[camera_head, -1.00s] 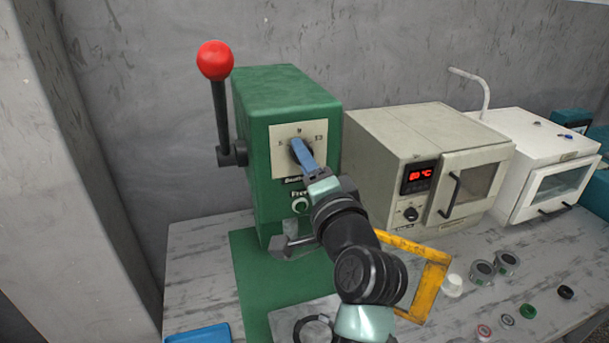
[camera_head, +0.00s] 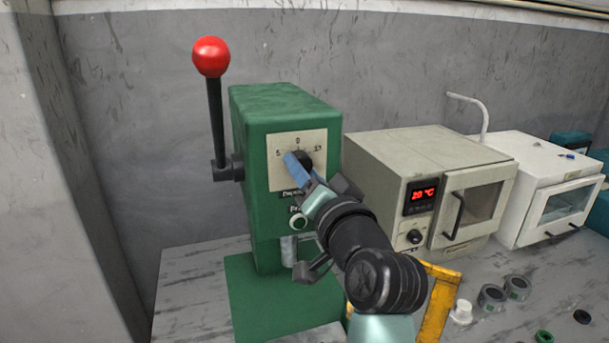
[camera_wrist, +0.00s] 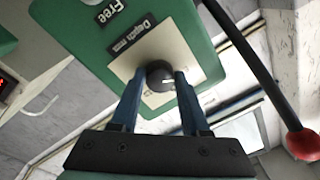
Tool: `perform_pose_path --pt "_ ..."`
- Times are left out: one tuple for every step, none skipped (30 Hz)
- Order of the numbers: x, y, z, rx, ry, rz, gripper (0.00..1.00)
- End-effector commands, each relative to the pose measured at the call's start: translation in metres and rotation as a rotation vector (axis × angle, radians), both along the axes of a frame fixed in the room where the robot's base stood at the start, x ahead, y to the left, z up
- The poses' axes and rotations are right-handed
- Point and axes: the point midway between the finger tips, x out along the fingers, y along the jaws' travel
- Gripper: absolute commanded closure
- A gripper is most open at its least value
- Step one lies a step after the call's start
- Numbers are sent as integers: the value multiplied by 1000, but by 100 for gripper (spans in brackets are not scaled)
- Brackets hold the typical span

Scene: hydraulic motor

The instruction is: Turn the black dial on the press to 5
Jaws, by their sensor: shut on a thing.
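The green press (camera_head: 285,125) stands against the back wall. Its pale dial plate (camera_head: 285,178) has a 5 at the left, a mark at the top and a 13 at the right. The black dial (camera_head: 306,160) sits mid-plate, partly covered by my gripper (camera_head: 297,164). In the wrist view the black dial (camera_wrist: 160,76) is between the two blue fingers of my gripper (camera_wrist: 160,84), which are shut on it. That view is roughly upside down. A small white mark on the dial points right there, towards the lever side; the number beside it is hidden by a finger.
The red-knobbed lever (camera_head: 211,58) rises left of the press. A beige oven (camera_head: 385,165) stands close on the right, with a white oven (camera_head: 540,170) beyond. A yellow frame (camera_head: 437,300) and several small round parts lie on the table at the lower right.

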Motion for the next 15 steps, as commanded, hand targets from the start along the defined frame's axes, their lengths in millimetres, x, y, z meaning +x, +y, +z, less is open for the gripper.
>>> perform_pose_path --pt "0 0 -1 -5 0 0 100" --pt "0 0 -1 -6 0 0 100" --pt "0 0 -1 -7 0 0 100" --pt "0 0 0 -7 0 0 100" --pt "0 0 0 -7 0 0 100" --pt "0 0 0 -7 0 0 100" --pt "0 0 0 -7 0 0 100" --pt "0 0 0 -6 0 0 100" --pt "0 0 0 -6 0 0 100" --pt "0 0 0 -6 -1 0 100" --pt "0 0 0 -6 0 0 100" --pt "0 0 0 -6 -1 0 47" --pt "0 0 0 -6 -1 0 42" --pt "0 0 0 -6 -1 0 36" --pt "0 0 0 -5 0 0 29"
